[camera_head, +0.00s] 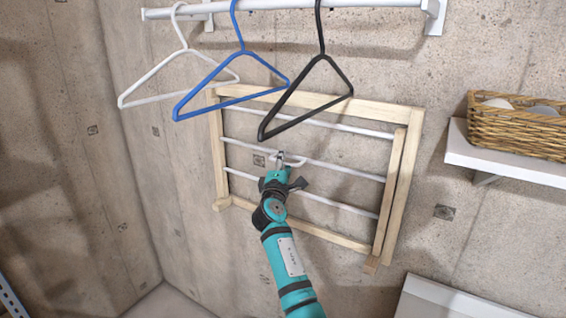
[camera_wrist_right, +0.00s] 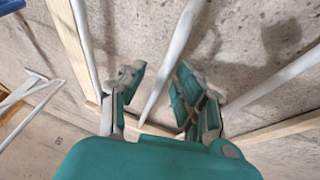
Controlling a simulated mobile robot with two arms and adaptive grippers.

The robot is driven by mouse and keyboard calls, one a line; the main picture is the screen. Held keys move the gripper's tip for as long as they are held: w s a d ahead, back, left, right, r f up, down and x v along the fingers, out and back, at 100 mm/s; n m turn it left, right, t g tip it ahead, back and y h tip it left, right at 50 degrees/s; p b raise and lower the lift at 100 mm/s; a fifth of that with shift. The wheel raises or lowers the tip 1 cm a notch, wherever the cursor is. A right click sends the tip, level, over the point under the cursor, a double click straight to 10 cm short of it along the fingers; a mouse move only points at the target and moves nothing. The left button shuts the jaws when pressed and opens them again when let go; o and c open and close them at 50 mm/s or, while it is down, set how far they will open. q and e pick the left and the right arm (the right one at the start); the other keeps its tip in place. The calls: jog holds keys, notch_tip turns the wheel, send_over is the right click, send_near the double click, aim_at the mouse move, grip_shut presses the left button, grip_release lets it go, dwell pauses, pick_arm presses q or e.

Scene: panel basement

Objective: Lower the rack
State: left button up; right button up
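The rack (camera_head: 408,170) is a pale wooden frame with several white rods, standing nearly flat against the concrete wall in the head view. My right gripper (camera_head: 281,162) is at this rod, in front of the rack. In the right wrist view my right gripper (camera_wrist_right: 157,82) has its fingers spread apart, with a white rod (camera_wrist_right: 170,62) running between them. My left gripper is not in view.
White, blue (camera_head: 214,90) and black (camera_head: 336,75) hangers hang from a white rail (camera_head: 380,5) above and overlap the rack's top. A wicker basket (camera_head: 515,125) sits on a white shelf (camera_head: 500,160) at right. A white panel-like edge (camera_head: 440,295) is at lower right.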

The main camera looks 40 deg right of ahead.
jog(key=shift+c, duration=0.3)
grip_shut()
